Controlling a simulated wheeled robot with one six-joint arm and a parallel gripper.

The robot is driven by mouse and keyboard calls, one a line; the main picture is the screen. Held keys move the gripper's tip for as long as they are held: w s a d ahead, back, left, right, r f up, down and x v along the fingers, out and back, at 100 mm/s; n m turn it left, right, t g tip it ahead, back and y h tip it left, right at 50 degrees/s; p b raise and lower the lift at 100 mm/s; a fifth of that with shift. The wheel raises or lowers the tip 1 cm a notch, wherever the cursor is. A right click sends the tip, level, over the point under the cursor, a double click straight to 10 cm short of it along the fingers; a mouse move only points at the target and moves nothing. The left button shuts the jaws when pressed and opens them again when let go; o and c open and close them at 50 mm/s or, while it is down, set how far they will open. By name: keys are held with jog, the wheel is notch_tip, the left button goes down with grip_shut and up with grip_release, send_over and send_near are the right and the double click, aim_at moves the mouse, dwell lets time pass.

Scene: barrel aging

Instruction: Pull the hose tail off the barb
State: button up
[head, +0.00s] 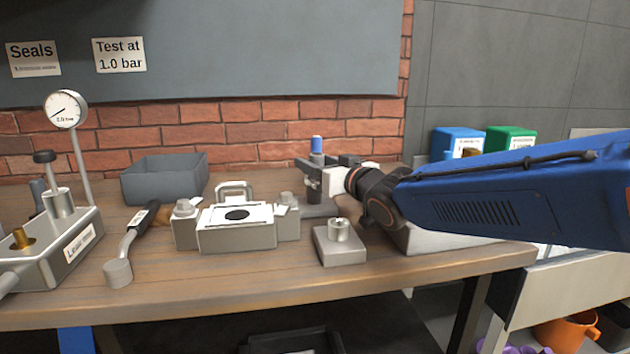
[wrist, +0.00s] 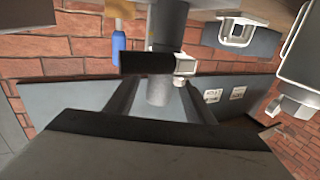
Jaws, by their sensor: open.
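In the head view my gripper (head: 326,178) reaches in from the right to a grey stand (head: 318,210) at the back of the bench. A blue-topped upright piece (head: 317,145) shows just behind the gripper. In the wrist view, which is upside down, my gripper (wrist: 161,84) is open, with its two fingers apart on either side of a grey cylinder (wrist: 167,28). A black block and a pale square bracket (wrist: 186,64) cross in front of the cylinder. I cannot tell which part is the hose tail or the barb, nor whether the fingers touch anything.
A clamp-like fixture (head: 237,235) and a small block with a metal stub (head: 327,247) stand in front. A grey open bin (head: 163,180) is behind left. A gauge rig (head: 48,255) and a lever tool (head: 118,272) are at left. Bare wood runs along the front edge.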

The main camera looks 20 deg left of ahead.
grip_shut()
jog(key=shift+r, duration=0.75)
dwell(0.6)
notch_tip(320, 180, up, 11)
jog(key=shift+d, duration=0.4)
dwell(1.9)
jog(key=shift+s+f, duration=0.1)
